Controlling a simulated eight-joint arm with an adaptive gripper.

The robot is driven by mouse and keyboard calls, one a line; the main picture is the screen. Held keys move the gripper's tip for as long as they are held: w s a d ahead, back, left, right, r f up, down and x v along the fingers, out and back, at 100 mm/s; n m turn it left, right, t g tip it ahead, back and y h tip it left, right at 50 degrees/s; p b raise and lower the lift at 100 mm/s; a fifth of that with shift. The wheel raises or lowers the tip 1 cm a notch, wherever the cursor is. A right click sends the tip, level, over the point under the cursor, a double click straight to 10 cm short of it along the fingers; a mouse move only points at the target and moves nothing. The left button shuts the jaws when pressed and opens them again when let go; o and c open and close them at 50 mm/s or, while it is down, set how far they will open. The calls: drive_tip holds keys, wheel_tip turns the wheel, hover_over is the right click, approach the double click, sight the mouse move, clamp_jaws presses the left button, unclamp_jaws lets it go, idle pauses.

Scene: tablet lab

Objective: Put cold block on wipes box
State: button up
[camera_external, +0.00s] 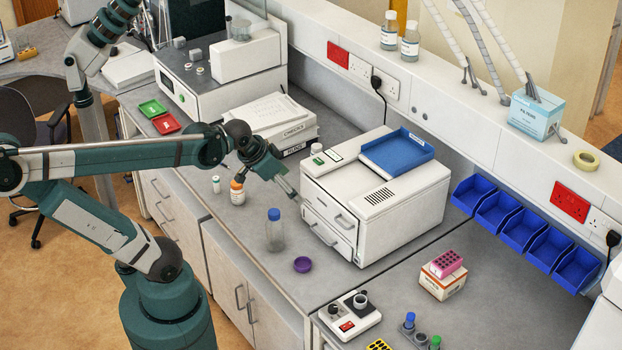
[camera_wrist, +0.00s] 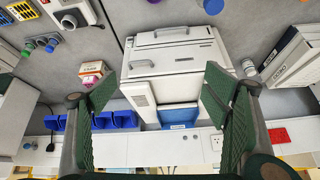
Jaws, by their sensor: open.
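A pink block with dark wells (camera_external: 448,263) sits flat on top of a small white and orange box (camera_external: 441,285), right of the white machine. I take these as the cold block and the wipes box, but cannot read a label on either. The box also shows in the wrist view (camera_wrist: 92,68), left of my fingers. My gripper (camera_external: 292,193) is above the bench, near the machine's front left, well away from the block. In the wrist view my gripper (camera_wrist: 160,82) has its fingers wide apart with nothing held.
The white machine (camera_external: 420,205), with a blue tray (camera_external: 398,152) on top, stands between my gripper and the pink block. A blue-capped bottle (camera_external: 274,232) and purple lid (camera_external: 303,264) are below my gripper. Blue bins (camera_external: 497,212) line the wall. A yellow block (camera_external: 379,345) is at the front.

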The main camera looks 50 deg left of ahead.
drive_tip(key=shift+n+t, duration=0.4)
drive_tip(key=shift+n, duration=0.4)
drive_tip(key=s, duration=0.1)
drive_tip(key=s+a+f, duration=0.1)
drive_tip(key=s+f, duration=0.1)
drive_tip(key=shift+s+a+f, duration=0.15)
drive_tip(key=shift+s+a, duration=0.25)
